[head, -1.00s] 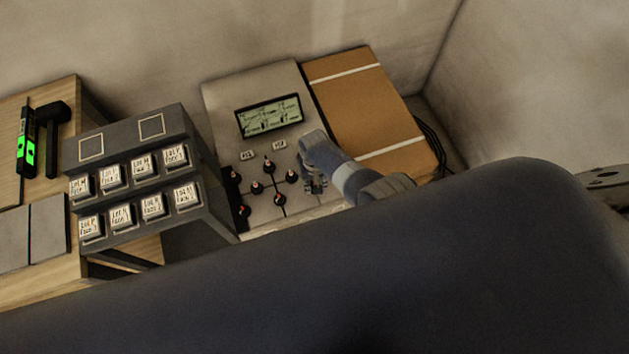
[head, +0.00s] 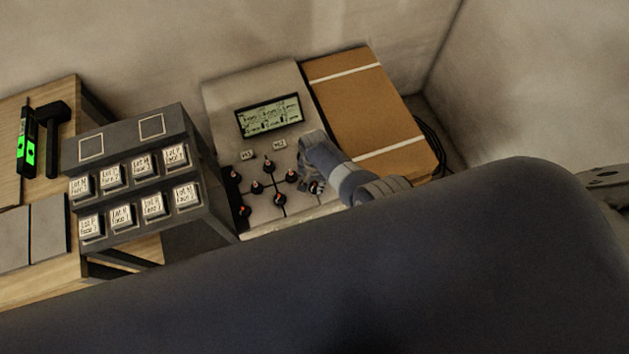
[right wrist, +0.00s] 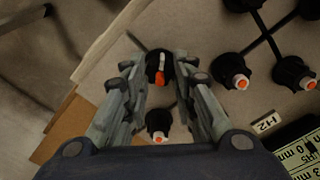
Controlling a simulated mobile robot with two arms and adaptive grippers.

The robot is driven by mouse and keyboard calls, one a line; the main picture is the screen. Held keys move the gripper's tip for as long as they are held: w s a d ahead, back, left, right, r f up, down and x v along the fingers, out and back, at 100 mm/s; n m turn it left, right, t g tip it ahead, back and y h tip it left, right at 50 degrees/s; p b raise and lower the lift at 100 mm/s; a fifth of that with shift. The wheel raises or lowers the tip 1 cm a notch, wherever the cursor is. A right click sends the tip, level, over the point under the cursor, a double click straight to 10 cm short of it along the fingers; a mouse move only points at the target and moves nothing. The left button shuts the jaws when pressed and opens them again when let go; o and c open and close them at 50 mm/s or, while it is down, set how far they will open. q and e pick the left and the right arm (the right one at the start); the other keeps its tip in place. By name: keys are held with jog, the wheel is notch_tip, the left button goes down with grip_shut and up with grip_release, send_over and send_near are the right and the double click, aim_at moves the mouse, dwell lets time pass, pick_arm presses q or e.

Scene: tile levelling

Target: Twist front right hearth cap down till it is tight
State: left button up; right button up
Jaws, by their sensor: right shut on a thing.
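The front right hearth cap (head: 317,187) is black with an orange mark, at the right of the pale tiled hearth (head: 265,212). My right gripper (head: 314,182) reaches over it from the right. In the right wrist view, the cap (right wrist: 155,72) sits between the fingertips of my right gripper (right wrist: 159,72), which is shut on it. Another black cap with an orange centre (right wrist: 158,122) shows nearer the palm, between the fingers, and is not gripped. The cap's underside is hidden. My left gripper is not in view.
More black caps, such as one in front (head: 280,198), stand along the tile joints. A display (head: 269,116) is behind them. A grey rack of labelled buttons (head: 205,158) stands at left. A brown banded board (head: 365,105) lies at right, near the walls.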

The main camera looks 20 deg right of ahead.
dwell(0.3)
jog(key=o, duration=1.1)
jog(key=shift+r, duration=0.15)
jog(key=shift+r, duration=3.55)
